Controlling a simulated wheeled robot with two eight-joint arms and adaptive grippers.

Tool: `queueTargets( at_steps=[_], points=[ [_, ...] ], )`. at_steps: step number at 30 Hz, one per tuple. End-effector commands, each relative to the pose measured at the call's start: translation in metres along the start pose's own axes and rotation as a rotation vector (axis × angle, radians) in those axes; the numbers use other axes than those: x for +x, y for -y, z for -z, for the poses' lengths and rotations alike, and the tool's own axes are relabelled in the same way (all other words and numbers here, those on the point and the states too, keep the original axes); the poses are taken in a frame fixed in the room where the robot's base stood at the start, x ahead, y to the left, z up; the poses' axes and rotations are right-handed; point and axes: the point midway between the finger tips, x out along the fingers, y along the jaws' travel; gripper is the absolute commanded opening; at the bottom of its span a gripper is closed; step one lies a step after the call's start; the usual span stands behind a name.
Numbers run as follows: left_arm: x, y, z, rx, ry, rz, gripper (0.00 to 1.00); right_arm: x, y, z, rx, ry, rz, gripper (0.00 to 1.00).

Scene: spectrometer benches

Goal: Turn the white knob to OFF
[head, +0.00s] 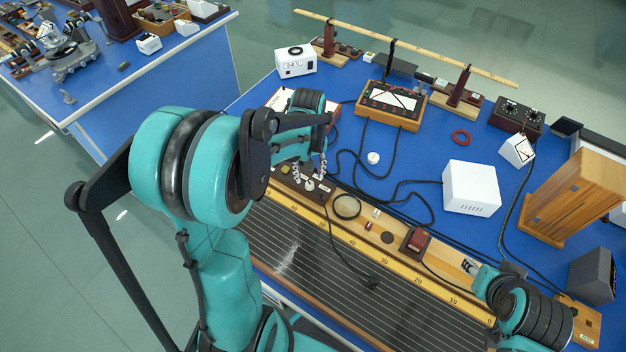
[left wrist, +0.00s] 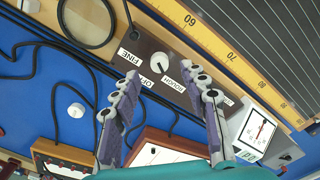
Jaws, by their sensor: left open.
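The white knob (left wrist: 157,58) sits on a dark brown box (left wrist: 143,42) with labels FINE, OFF and ROUGH beside it. Its pointer mark is too small to read. In the head view the white knob (head: 310,185) shows just below my left fingertips. My left gripper (head: 311,180) is open and empty over the box. In the left wrist view its two fingers (left wrist: 167,83) stand apart, with the knob beyond and between their tips, not visibly touched. My right gripper (head: 472,268) is at the lower right by the long board; its finger opening is unclear.
A yellow ruler (head: 372,255) runs along the striped board. A ring-shaped lens (head: 347,206) and black cables lie close to the box. Another round white piece (head: 373,158) lies on the blue bench. A white box (head: 471,187) and a wooden meter (head: 391,105) stand farther back.

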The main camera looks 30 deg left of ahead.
Motion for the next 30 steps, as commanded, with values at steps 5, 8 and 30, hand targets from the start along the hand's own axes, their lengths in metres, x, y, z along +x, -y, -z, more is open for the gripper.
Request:
queueTargets(
  at_steps=[5, 8, 30],
  points=[
    [0.030, -0.001, 0.000, 0.001, -0.001, -0.001, 0.44, 0.010, 0.000, -0.007, 0.000, 0.000, 0.000, 0.40],
    [0.038, 0.000, 0.000, 0.001, -0.001, -0.001, 0.44, 0.012, 0.000, -0.009, 0.000, 0.000, 0.000, 0.40],
    [0.042, 0.000, 0.000, 0.006, -0.001, -0.001, 0.00, 0.012, 0.000, -0.009, 0.000, 0.000, 0.000, 0.40]
  ],
)
